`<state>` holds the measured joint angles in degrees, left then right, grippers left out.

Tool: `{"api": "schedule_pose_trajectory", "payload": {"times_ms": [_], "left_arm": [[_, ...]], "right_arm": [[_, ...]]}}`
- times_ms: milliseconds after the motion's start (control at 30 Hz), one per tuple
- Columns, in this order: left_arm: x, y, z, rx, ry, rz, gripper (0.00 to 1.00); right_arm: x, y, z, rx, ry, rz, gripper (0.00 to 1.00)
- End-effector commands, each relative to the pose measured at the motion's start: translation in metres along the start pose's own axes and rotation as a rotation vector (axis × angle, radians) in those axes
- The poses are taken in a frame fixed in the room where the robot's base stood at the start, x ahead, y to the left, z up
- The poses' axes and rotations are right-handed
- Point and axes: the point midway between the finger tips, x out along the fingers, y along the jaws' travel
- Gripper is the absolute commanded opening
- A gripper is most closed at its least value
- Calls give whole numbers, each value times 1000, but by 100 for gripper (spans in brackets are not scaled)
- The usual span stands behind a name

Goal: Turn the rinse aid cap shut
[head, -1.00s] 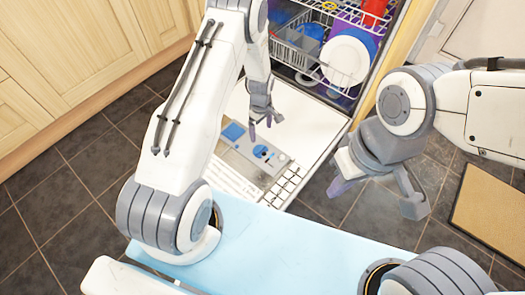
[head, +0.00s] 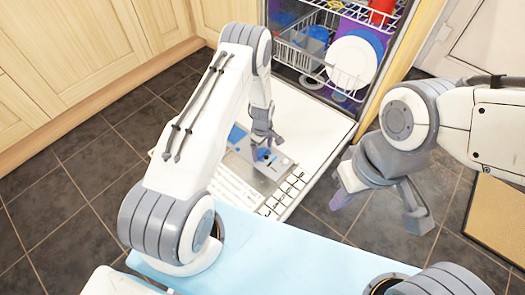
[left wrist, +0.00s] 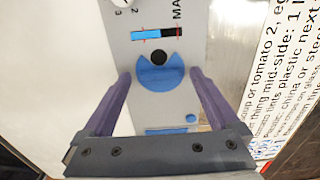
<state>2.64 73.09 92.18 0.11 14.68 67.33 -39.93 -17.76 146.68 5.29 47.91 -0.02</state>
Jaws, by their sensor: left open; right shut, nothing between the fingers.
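The rinse aid cap (left wrist: 160,76) is a blue round cap on the grey dispenser panel (left wrist: 128,55), with a dark round spot at its upper edge in the left wrist view. My left gripper (head: 264,146) is open, low over the panel on the lowered dishwasher door. In the left wrist view its purple fingers stand on either side of the cap; I cannot tell whether they touch it. The cap is partly hidden by the gripper in the head view. My right gripper (head: 342,196) is shut and empty, hanging right of the door.
The open dishwasher door (head: 305,120) lies flat before the racks. A white plate (head: 351,63) stands in the lower rack (head: 300,57). A blue indicator strip (left wrist: 150,34) and small blue button (left wrist: 190,118) flank the cap. Tiled floor is clear at left.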

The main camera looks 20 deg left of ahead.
Motion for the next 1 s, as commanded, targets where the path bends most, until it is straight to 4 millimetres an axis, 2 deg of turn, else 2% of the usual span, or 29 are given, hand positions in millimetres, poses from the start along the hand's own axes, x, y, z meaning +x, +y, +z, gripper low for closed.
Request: {"api": "schedule_pose_trajectory", "payload": {"times_ms": [167, 267, 300, 400, 733, 1000], "left_arm": [[0, 0, 0, 0, 0, 0, 95], [0, 0, 0, 0, 0, 0, 61], [0, 0, 0, 1, 0, 0, 45], [0, 0, 0, 1, 0, 0, 9], [-1, 0, 0, 47, 0, -1, 9], [-3, 0, 0, 219, 0, -2, 9]], "right_arm": [[0, 0, 0, 0, 0, 0, 0], [0, 0, 0, 0, 0, 0, 0], [0, 0, 0, 0, 0, 0, 0], [0, 0, 0, 0, 0, 0, 0], [-4, 0, 0, 0, 0, 0, 0], [-16, -1, -1, 0, 0, 0, 0]]}}
